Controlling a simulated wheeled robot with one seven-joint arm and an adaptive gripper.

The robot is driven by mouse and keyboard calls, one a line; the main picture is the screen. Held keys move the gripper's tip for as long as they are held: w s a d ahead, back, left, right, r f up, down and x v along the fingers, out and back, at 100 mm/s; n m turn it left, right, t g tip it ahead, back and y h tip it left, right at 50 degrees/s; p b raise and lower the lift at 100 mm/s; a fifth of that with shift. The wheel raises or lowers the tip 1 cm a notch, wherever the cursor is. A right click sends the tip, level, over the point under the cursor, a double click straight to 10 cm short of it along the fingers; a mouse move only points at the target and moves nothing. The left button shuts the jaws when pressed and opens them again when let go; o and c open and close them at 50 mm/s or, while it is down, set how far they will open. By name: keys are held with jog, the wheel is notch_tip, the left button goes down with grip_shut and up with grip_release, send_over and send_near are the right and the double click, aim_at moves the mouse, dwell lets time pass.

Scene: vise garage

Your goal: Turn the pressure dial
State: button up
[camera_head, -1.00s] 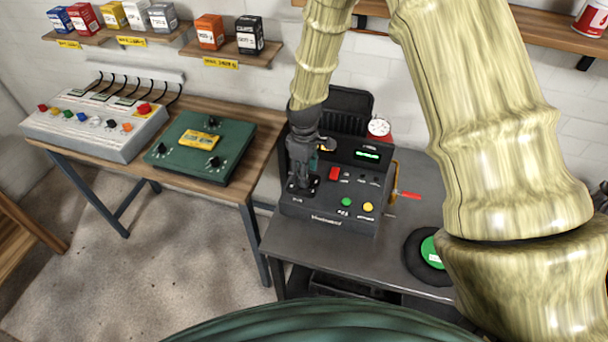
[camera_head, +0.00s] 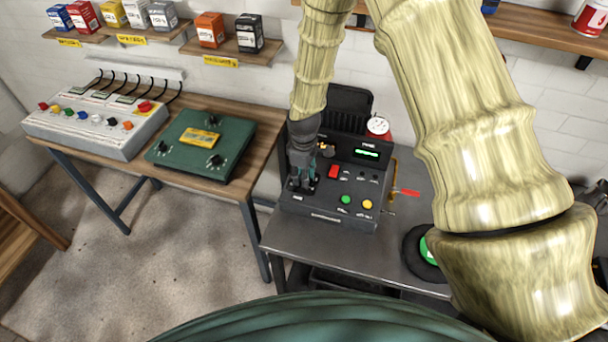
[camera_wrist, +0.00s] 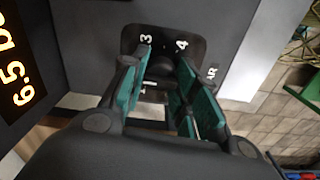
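The pressure dial is a dark knob (camera_wrist: 162,65) on a black plate with white numerals, including 3 and 4, and the letters "AR" beside it. It sits at the left front of the dark control box (camera_head: 325,216); in the head view my gripper mostly hides it. My gripper (camera_head: 303,183) points down over this plate. In the wrist view, the teal-padded fingers of my gripper (camera_wrist: 163,62) stand apart on either side of the knob. I cannot tell whether the pads touch it.
The box has a red switch (camera_head: 334,171), a green button (camera_head: 346,199), a yellow button (camera_head: 367,204) and a lit display (camera_head: 366,154). A white gauge (camera_head: 378,126) stands behind. A green panel (camera_head: 204,145) lies on the wooden table at left. The grey table's front is clear.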

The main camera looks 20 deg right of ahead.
jog(key=shift+m, duration=0.4)
jog(key=shift+c, duration=0.3)
jog(key=shift+f+m+b, duration=0.1)
jog(key=shift+m+b, duration=0.45)
jog(key=shift+m, duration=0.35)
jog(key=shift+m+b, duration=0.4)
jog(key=shift+m, duration=1.2)
jog(key=o, duration=1)
notch_tip(320, 180, up, 12)
jog(key=shift+r, duration=0.1)
